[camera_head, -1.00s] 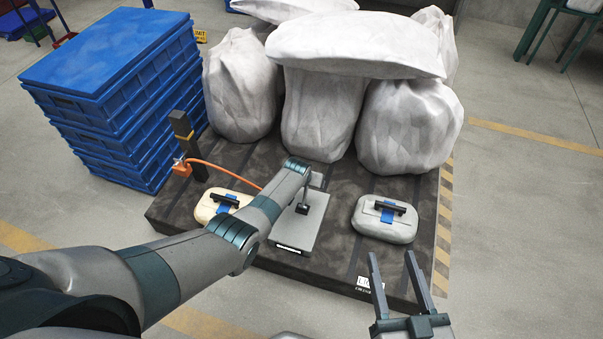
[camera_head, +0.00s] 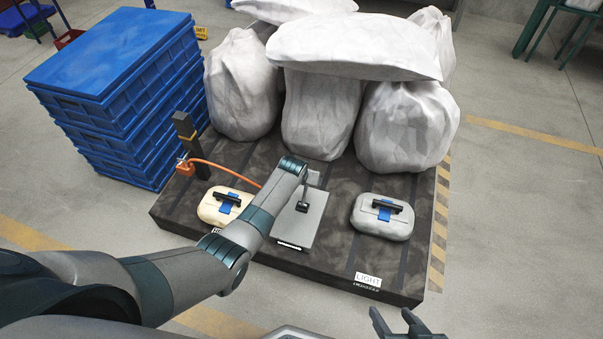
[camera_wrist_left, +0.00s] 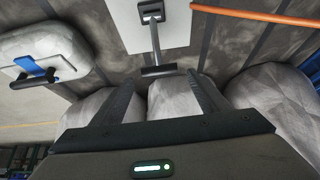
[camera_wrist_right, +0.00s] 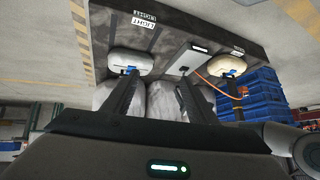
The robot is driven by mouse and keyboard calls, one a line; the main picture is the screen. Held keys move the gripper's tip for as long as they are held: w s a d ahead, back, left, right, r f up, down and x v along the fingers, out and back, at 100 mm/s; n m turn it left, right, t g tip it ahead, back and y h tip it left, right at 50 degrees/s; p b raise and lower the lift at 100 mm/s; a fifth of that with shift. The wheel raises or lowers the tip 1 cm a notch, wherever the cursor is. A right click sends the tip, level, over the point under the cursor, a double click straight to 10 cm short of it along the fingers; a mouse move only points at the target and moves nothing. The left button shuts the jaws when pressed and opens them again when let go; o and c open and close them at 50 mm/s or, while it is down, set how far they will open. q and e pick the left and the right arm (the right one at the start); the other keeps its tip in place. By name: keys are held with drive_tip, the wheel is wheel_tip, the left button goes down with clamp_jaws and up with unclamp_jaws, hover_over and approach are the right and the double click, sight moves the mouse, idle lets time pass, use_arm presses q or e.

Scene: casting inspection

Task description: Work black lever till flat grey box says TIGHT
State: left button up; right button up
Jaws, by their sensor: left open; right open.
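The flat grey box (camera_head: 311,226) lies on the dark platform between two rounded pieces. A pale strip shows on its front edge; its text is too small to read. The black lever (camera_wrist_left: 155,45) stands out from the box and ends in a dark crossbar. My left gripper (camera_wrist_left: 162,80) is open. In the left wrist view the crossbar appears between and just ahead of its fingertips, apart from both fingers. In the head view my left arm hides part of the box and most of that gripper. My right gripper (camera_head: 392,318) is open and empty, in front of the platform.
A cream piece (camera_head: 211,211) and a grey piece (camera_head: 370,226), each with a black handle and blue strap, flank the box. White sacks (camera_head: 320,115) stand behind; blue crates (camera_head: 115,95) stand left. An orange hose (camera_head: 225,168) runs nearby. A LIGHT label (camera_head: 368,279) marks the front.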

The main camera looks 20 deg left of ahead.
use_arm(q)
drive_tip(key=p+v, duration=0.2)
drive_tip(key=v, duration=0.6)
drive_tip(key=shift+p, duration=0.3)
use_arm(e)
drive_tip(key=d, duration=0.1)
drive_tip(key=s+d+g+h, duration=0.1)
drive_tip(key=s+d+f+g, duration=0.1)
drive_tip(key=d, duration=0.1)
drive_tip(key=shift+s+h, duration=0.1)
drive_tip(key=shift+h, duration=0.2)
